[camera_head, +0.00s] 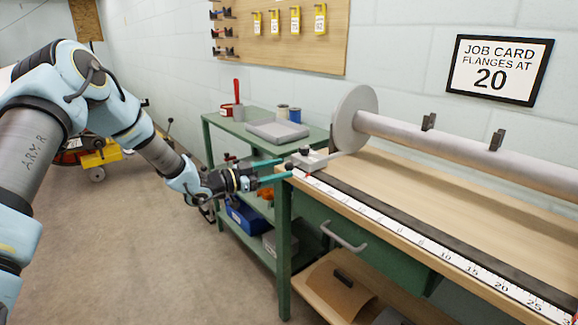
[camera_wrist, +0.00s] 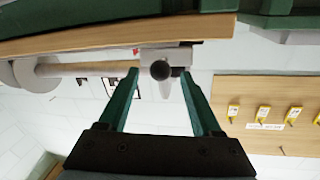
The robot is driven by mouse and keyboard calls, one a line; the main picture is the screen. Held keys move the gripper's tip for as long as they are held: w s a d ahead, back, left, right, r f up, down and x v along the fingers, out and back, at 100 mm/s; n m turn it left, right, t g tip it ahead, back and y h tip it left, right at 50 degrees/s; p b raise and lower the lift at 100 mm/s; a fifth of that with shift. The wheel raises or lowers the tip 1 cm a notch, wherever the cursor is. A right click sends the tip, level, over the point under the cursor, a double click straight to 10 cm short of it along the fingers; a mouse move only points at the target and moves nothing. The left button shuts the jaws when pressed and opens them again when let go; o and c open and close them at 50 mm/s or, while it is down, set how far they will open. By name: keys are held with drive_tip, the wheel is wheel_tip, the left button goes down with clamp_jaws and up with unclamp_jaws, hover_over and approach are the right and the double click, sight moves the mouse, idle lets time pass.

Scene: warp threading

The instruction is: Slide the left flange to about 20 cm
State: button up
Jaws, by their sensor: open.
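The left flange (camera_head: 352,120) is a large grey disc on a long grey beam (camera_head: 460,150), at the beam's left end. A grey slider block (camera_head: 318,157) with a dark knob (camera_head: 304,150) sits at the left end of the bench scale (camera_head: 400,233). My gripper (camera_head: 286,168) has green fingers, spread open and empty, just left of the block. In the wrist view, the round knob (camera_wrist: 160,70) and block (camera_wrist: 180,56) appear between and beyond the fingertips (camera_wrist: 160,76). I cannot tell whether the fingers touch them. The disc (camera_wrist: 35,75) shows at the left there.
A job card (camera_head: 499,69) on the wall reads "FLANGES AT 20". A green side table (camera_head: 235,128) with a grey tray (camera_head: 277,132) and cans stands behind my gripper. The bench top (camera_head: 430,190) right of the block is clear. A drawer handle (camera_head: 343,238) sticks out in front.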

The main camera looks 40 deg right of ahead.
sight(289, 167)
drive_tip(key=shift+x, duration=1.8)
clamp_jaws()
